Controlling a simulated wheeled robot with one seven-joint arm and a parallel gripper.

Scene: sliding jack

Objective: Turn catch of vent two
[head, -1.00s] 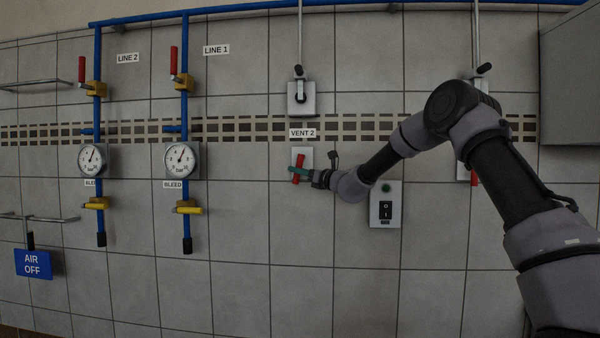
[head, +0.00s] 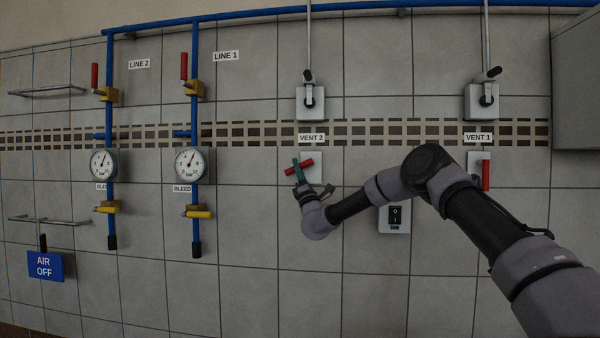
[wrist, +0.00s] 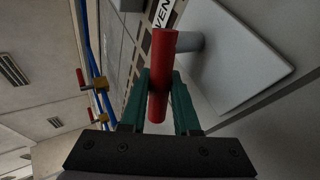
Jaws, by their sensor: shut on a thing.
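The catch of vent two is a red bar (head: 305,164) on a pale wall plate (head: 316,178) below the VENT 2 label (head: 311,138). In the head view the bar lies near level, its right end slightly higher. My gripper (head: 297,166) reaches it from below, its green fingers crossing the bar. In the wrist view the red catch (wrist: 160,75) passes between the two green fingers (wrist: 159,98), which are shut on it. A grey stem joins the catch to the plate (wrist: 235,60).
Vent one's red catch (head: 486,175) hangs upright at the right. A switch box (head: 394,218) sits behind my arm. A lever box (head: 310,102) is above VENT 2. Blue pipes with gauges (head: 189,163) run at the left. The wall just left of the catch is bare.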

